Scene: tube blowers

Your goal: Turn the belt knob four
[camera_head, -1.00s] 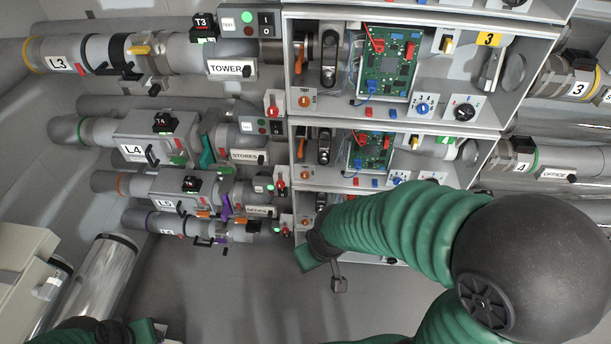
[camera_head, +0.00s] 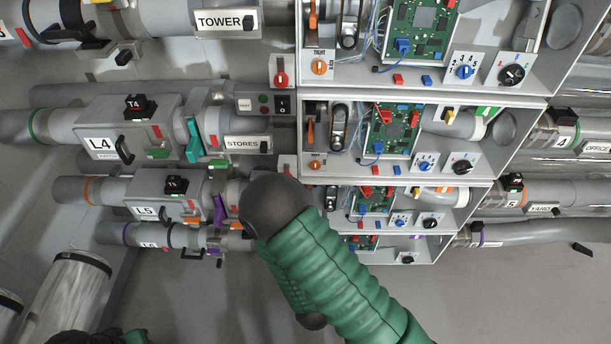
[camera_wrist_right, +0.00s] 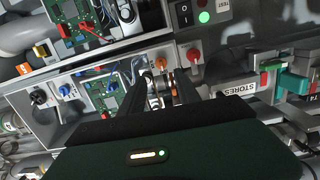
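The fourth blower cabinet stands level with the STORES pipe in the head view. Its small orange knob (camera_head: 316,165) sits on a white plate at the cabinet's lower left, and I take it for belt knob four. The right wrist view looks turned over; there an orange knob (camera_wrist_right: 161,62) shows just beyond the fingertips. My right gripper (camera_wrist_right: 160,76) is open, with its two dark fingers apart and no contact visible. In the head view my right arm's dark joint hides that gripper. At the bottom left only part of my left arm shows, without its fingers.
Near the knob are an orange lever (camera_head: 310,133), a metal latch (camera_head: 338,128), a green circuit board (camera_head: 393,132) and a blue dial (camera_head: 425,164). The STORES label (camera_head: 248,144) and a switch box (camera_head: 264,103) lie left of the cabinet. Similar cabinets stand above and below.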

